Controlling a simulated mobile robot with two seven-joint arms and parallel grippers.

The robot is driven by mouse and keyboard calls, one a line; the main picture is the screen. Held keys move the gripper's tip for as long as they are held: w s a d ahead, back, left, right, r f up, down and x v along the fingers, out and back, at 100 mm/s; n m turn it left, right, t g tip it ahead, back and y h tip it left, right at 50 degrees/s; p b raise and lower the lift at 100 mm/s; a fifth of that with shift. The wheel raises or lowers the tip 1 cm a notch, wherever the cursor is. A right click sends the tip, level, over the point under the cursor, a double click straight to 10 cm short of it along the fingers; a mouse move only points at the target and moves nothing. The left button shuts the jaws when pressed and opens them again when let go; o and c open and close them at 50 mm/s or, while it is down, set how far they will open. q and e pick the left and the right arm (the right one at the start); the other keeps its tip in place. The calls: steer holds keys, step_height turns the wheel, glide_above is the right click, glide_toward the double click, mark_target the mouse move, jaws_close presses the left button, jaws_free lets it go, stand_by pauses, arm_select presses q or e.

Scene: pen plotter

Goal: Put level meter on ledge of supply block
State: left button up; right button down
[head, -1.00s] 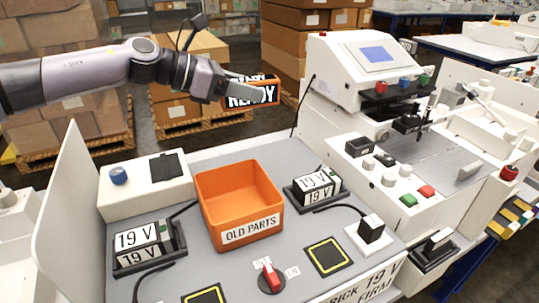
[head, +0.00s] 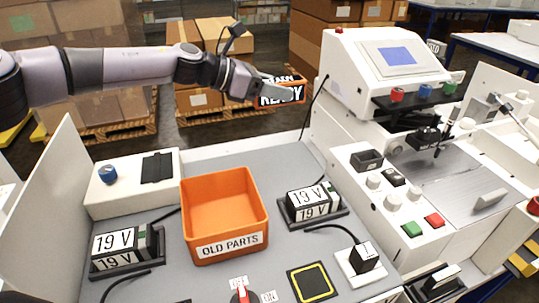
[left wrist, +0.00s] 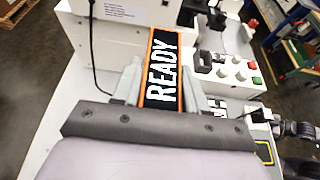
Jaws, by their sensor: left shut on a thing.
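My left gripper (head: 264,90) is shut on a black block with orange edges and the white word READY (head: 284,93), apparently the level meter. It is held in the air above the back edge of the grey bench. In the left wrist view the READY block (left wrist: 162,72) sits between the two fingers of the gripper (left wrist: 162,92). A white block with a blue knob and a black patch (head: 130,193) stands at the bench's back left; I cannot tell whether it is the supply block. No ledge is clearly made out.
An orange OLD PARTS bin (head: 232,246) stands mid-bench. A left 19 V battery block (head: 115,250) and a right one (head: 312,203) sit in black holders with cables. The white plotter machine (head: 345,60) rises close right of the held block. A white panel (head: 55,215) edges the left.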

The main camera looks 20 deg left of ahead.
mark_target(274, 163)
arm_select(q)
step_height(274, 163, down, 17)
steer(key=shift+r, duration=0.2)
steer(key=shift+f, duration=0.1)
steer(key=shift+f, duration=0.2)
steer(key=o, duration=1.2)
steer(key=shift+r, duration=0.1)
steer(key=shift+c, duration=0.2)
steer(key=shift+r, duration=0.1)
steer(key=shift+r+p, duration=0.2)
steer(key=shift+p, duration=0.1)
steer(key=shift+s+a, duration=0.15)
steer(key=shift+a, duration=0.15)
steer(key=v, duration=1.1)
steer(key=shift+s+b, duration=0.2)
steer(key=shift+b, duration=0.2)
